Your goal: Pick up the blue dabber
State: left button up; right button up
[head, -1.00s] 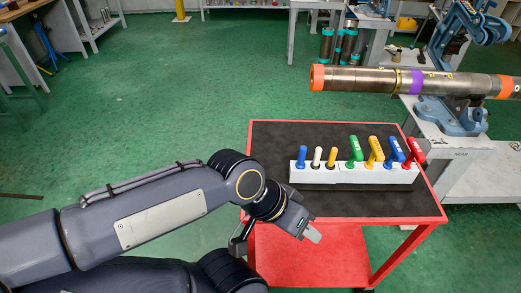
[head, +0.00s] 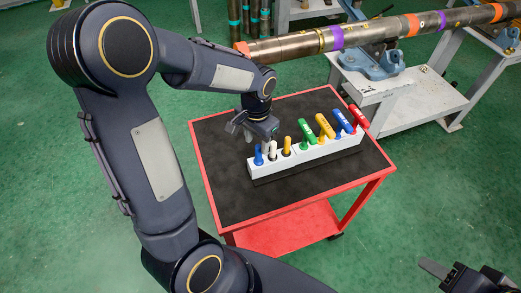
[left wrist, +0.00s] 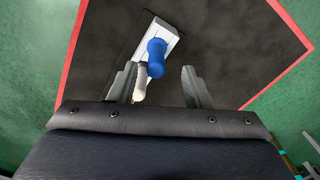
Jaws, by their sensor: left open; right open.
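A short blue dabber (head: 258,156) stands at the left end of the white rack (head: 306,157) on the cart. A larger blue-handled tool (head: 344,122) leans near the right end. My left gripper (head: 250,130) is open above the rack's left end. In the left wrist view, the blue dabber (left wrist: 156,55) shows just ahead of the gap between the open fingers (left wrist: 158,80), and nothing is held. A white dabber (left wrist: 140,88) is close to the left finger there. My right gripper (head: 436,268) is open, partly in view at the lower right, away from the cart.
White (head: 272,150) and yellow (head: 287,146) dabbers stand beside the blue one. Green (head: 306,132), yellow (head: 325,126) and red (head: 358,118) handles follow rightward. The red-edged cart's black top (head: 225,190) is clear in front. A long pipe (head: 290,45) lies behind in a vise.

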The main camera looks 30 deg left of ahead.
aim_at(258, 154)
pick_arm(q)
jog(key=f+p, duration=0.1)
jog(key=f, duration=0.5)
jog(key=shift+d+f, duration=0.1)
jog(key=shift+d, duration=0.1)
jog(key=c, duration=0.9)
notch_tip(258, 154, up, 9)
jog(key=shift+b, duration=0.3)
jog(key=shift+r, duration=0.6)
